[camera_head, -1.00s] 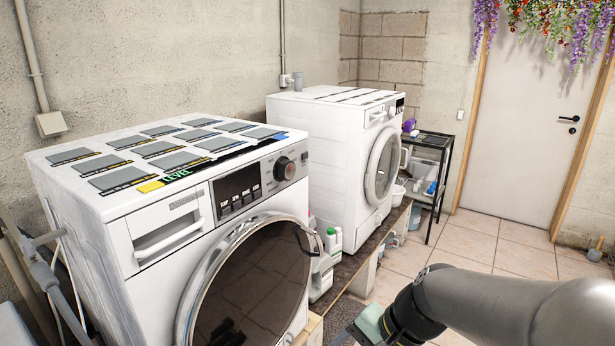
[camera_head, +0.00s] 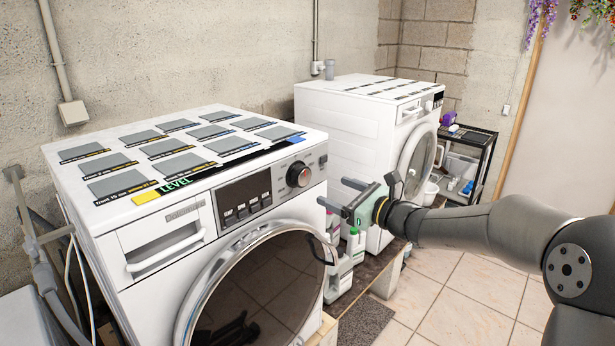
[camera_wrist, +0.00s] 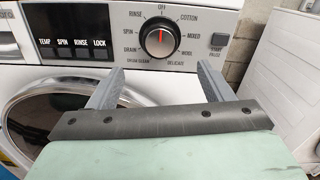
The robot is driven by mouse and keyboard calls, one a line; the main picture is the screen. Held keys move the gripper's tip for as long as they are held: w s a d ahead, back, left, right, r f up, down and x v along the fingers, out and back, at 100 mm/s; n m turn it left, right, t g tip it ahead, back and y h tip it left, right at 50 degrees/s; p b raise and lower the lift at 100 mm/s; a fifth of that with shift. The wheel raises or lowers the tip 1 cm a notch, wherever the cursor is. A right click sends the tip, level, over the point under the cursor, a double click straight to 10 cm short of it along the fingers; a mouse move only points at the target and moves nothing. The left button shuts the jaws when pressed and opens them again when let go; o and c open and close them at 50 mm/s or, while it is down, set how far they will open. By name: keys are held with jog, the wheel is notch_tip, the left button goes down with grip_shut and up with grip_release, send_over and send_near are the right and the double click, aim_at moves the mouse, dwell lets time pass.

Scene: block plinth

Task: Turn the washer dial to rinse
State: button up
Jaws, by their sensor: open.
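The washer dial (camera_head: 299,174) is a dark round knob with a silver rim on the front panel of the near washer (camera_head: 112,242). In the wrist view the dial (camera_wrist: 160,38) has a red mark pointing straight up at OFF. The RINSE label (camera_wrist: 135,15) is at its upper left, between OFF and SPIN. My gripper (camera_head: 333,193) is open and empty, to the right of the dial and apart from it. In the wrist view its two fingers (camera_wrist: 158,74) point toward the panel, one on each side below the dial. Nothing hides the dial.
The round washer door (camera_head: 262,290) is below the panel. A START PAUSE button (camera_wrist: 218,41) is right of the dial. A second washer (camera_head: 350,130) stands behind my gripper. Bottles (camera_head: 346,262) stand between the washers. Tiled floor (camera_head: 455,300) is open at the right.

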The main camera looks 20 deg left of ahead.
aim_at(305, 179)
jog(key=p+x, duration=0.2)
jog(key=x, duration=0.8)
jog(key=shift+a, duration=0.1)
jog(key=c, duration=1)
